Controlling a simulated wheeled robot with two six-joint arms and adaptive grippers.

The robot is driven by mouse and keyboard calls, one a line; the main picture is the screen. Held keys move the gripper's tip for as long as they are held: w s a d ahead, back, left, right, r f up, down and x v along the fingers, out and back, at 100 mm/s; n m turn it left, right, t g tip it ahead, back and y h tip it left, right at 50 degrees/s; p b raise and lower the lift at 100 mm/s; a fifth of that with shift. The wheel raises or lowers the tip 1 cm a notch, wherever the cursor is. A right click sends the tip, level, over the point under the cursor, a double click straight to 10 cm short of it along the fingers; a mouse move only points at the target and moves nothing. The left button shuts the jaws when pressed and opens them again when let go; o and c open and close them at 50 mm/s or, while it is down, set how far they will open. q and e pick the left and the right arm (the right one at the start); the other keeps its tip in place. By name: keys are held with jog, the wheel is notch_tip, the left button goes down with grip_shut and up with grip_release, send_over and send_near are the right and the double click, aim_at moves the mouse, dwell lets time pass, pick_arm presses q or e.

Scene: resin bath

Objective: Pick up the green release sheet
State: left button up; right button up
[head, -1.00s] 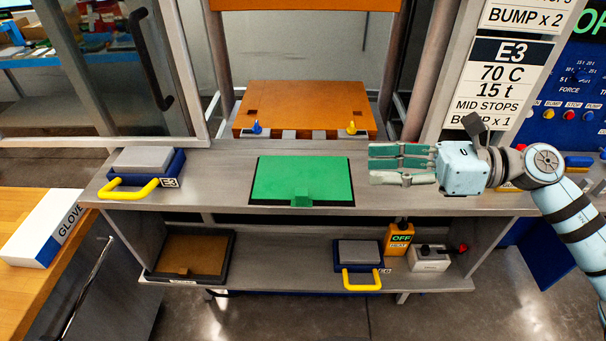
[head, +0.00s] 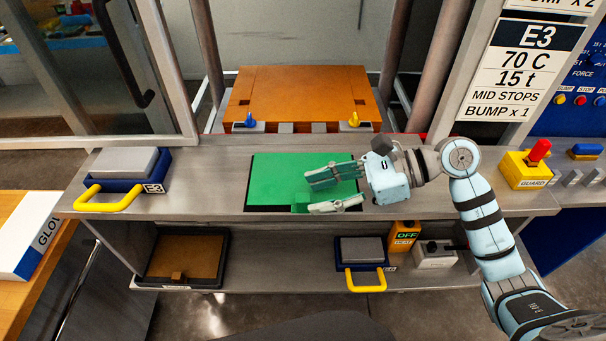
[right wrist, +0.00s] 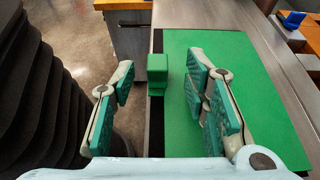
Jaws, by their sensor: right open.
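The green release sheet (head: 278,182) lies flat on a dark tray on the grey bench, with a raised green tab at its front edge. In the right wrist view the sheet (right wrist: 250,105) fills the right side and the tab (right wrist: 157,72) stands ahead, between the lines of the two fingers. In the right wrist view the gripper (right wrist: 158,95) is open and empty. My left gripper does not show.
A blue block with a yellow handle (head: 110,198) sits on the bench at the left; a similar one (head: 364,279) is on the shelf below. An orange platen (head: 300,95) is behind the sheet. A guard switch box (head: 525,171) stands at the right.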

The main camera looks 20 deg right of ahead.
jog(key=shift+w+a+f, duration=0.1)
jog(key=shift+w+a, duration=0.05)
jog(key=shift+a, duration=0.7)
jog(key=shift+a+f, duration=0.2)
jog(key=shift+a, duration=0.2)
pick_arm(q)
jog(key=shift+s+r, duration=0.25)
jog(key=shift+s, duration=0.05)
pick_arm(e)
jog(key=shift+d, duration=0.1)
grip_shut()
